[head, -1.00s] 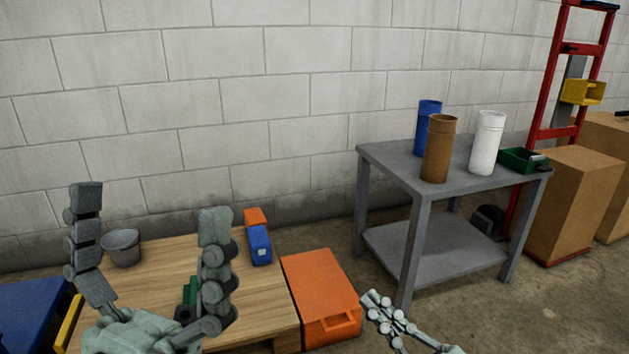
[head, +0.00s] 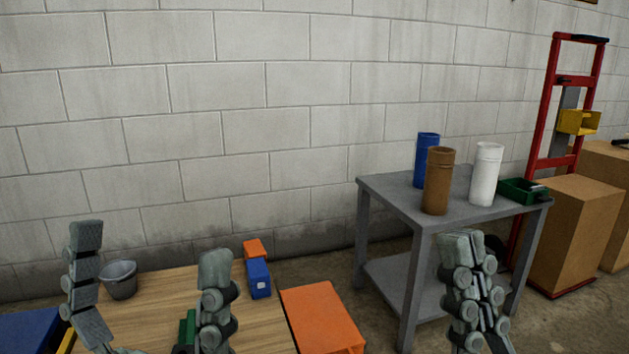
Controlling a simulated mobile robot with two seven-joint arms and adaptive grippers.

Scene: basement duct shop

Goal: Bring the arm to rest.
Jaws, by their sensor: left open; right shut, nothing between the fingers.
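My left gripper (head: 150,290) is open and empty above the wooden table (head: 150,310) at the lower left, its two fingers pointing up and standing wide apart. My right gripper (head: 462,245) is shut and empty, its fingers pressed together and pointing up. It shows in front of the grey metal table at the lower right. The picture does not tell whether it touches that table.
A grey bucket (head: 118,281), a blue object (head: 259,279) and an orange one (head: 255,249) are at the wooden table. An orange case (head: 322,318) lies beside it. The grey table (head: 390,196) bears blue (head: 426,160), brown (head: 438,182) and white (head: 486,175) cylinders and a green bin (head: 522,191).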

